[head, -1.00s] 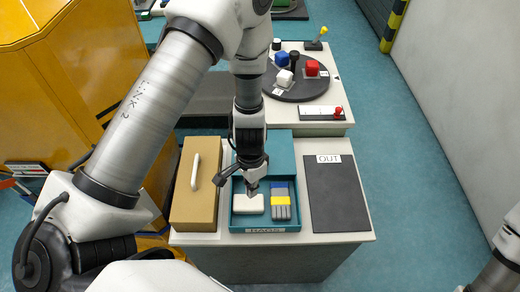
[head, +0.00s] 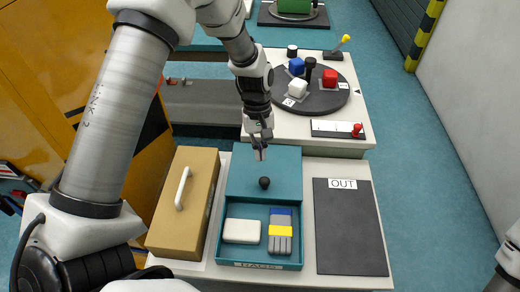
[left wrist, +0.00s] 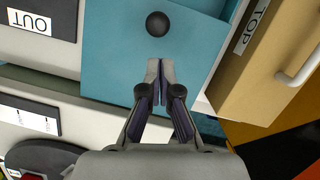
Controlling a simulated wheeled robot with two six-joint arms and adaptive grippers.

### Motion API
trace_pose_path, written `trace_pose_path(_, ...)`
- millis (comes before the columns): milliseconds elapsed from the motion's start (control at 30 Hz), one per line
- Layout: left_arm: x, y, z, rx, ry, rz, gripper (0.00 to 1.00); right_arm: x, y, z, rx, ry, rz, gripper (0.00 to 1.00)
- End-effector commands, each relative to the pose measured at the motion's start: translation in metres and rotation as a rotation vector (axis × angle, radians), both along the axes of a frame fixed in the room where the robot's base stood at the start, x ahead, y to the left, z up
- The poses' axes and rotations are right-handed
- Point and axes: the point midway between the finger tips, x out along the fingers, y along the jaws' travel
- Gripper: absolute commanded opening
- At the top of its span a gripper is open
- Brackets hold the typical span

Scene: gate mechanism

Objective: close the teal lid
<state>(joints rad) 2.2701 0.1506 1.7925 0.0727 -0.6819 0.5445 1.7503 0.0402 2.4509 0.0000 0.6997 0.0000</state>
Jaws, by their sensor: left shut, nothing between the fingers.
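The teal lid (head: 286,168) is a flat panel with a black ball knob (head: 264,182) near its front edge. It lies behind the open part of the teal box (head: 228,263), leaving the front compartment uncovered. Inside are a white block (head: 242,231) and a grey bundle with blue and yellow parts (head: 280,232). My left gripper (head: 261,155) is shut and empty above the lid, behind the knob. In the left wrist view the shut fingertips (left wrist: 160,64) point towards the knob (left wrist: 158,24), apart from it in the picture. My right gripper is not in view.
A tan box with a white handle (head: 205,207) stands close left of the teal box. A dark mat marked OUT (head: 349,235) lies to the right. Behind is another table with a round dark turntable (head: 335,101) bearing coloured cubes, and a red-knobbed slider (head: 357,129).

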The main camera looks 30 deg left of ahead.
Motion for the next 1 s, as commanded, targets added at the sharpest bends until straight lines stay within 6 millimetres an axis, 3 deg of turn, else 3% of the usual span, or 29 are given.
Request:
trace_pose_path(200, -0.009, -0.007, -0.042, 0.001, 0.003, -0.001, 0.00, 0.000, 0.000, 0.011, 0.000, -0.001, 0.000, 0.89)
trace_pose_path(400, -0.013, -0.011, -0.064, 0.001, 0.001, 0.000, 0.00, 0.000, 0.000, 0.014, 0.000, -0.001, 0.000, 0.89)
trace_pose_path(1000, -0.013, -0.011, -0.066, 0.000, 0.000, 0.000, 0.00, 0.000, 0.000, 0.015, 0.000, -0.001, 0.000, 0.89)
